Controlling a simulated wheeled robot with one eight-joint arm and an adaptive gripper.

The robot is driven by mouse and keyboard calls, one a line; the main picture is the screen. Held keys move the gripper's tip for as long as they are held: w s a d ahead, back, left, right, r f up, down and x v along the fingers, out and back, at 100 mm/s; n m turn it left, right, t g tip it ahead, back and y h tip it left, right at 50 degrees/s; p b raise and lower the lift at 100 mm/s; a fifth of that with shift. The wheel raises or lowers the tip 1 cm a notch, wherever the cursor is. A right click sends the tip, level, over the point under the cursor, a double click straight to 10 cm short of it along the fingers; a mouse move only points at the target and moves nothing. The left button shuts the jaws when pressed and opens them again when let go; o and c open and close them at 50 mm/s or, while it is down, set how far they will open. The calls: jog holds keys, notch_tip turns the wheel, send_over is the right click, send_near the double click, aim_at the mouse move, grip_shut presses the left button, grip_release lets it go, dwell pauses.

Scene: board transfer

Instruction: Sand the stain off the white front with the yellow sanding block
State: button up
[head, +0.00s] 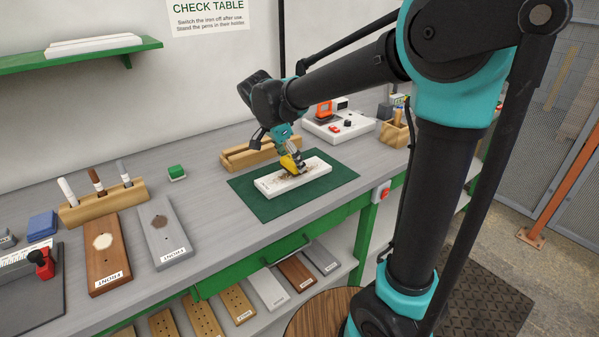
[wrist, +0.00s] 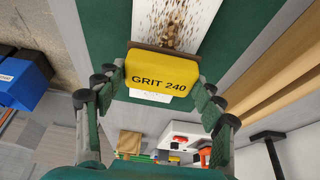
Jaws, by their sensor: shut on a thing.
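The white front (head: 262,183) lies flat on the green mat (head: 335,184) on the bench. A brown speckled stain marks its upper face, and the stain also shows in the wrist view (wrist: 178,30). My gripper (head: 288,158) is above the white front and shut on the yellow sanding block (head: 291,164). In the wrist view the block (wrist: 160,82) reads "GRIT 240" and sits between the two fingers, with its brown underside edge towards the stain. The block is at the stained area; I cannot tell if it touches the board. Part of the stain is hidden by the block and gripper.
A wooden rack (head: 248,154) stands behind the mat, and a soldering station (head: 338,122) at the back right. Brown (head: 104,252) and grey (head: 164,232) fronts lie to the left, before a pen holder (head: 102,202). A green block (head: 176,172) sits on clear bench.

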jog(key=shift+r, duration=2.6)
jog(key=shift+d, duration=0.1)
